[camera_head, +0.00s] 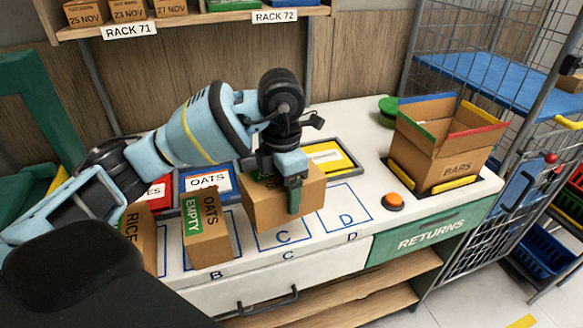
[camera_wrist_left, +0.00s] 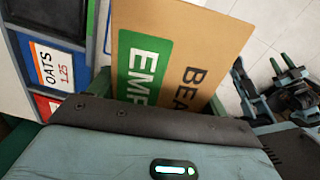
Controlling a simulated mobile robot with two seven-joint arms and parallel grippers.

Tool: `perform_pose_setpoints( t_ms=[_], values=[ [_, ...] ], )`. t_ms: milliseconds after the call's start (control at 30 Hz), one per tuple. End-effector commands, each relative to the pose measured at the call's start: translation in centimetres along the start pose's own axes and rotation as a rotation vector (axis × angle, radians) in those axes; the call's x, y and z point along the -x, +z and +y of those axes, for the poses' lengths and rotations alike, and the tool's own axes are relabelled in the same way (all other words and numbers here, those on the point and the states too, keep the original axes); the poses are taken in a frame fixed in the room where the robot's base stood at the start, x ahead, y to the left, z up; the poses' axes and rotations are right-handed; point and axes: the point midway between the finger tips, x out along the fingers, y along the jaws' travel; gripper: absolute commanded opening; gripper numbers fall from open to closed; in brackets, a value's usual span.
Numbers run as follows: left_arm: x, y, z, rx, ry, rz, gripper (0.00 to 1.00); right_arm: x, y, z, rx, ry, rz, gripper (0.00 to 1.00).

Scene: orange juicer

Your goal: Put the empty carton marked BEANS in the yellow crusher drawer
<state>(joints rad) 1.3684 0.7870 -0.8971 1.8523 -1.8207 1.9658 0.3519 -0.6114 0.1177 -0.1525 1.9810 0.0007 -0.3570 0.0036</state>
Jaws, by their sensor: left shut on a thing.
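My left gripper (camera_head: 290,185) is shut on a brown carton (camera_head: 262,207) over the square marked C on the white counter. I cannot tell whether its base touches the counter. In the left wrist view the carton (camera_wrist_left: 220,45) fills the middle, with a green label starting "EM" and black letters "BEA"; the rest is cut off. No yellow crusher drawer shows. A dark and teal part at the right of the left wrist view looks like my right gripper (camera_wrist_left: 288,85); its jaw state is unclear.
An OATS carton with a green EMPTY label (camera_head: 205,238) stands at B, and a RICE carton (camera_head: 140,235) left of it. An open BARS carton (camera_head: 432,155) stands at right above the green RETURNS drawer (camera_head: 428,232). An orange button (camera_head: 393,201) is nearby. Square D is clear.

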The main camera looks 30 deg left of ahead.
Motion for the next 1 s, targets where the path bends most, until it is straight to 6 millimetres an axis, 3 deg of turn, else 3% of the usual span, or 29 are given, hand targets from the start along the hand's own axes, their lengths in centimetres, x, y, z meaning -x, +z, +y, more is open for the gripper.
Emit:
perform_pose_setpoints(
  t_ms=[1000],
  values=[
    [-1.6,-0.9,-5.7,-2.184,0.001,-0.005,0.54,0.0,-0.1,-0.2,-0.010,0.001,0.002,0.36]
  ],
)
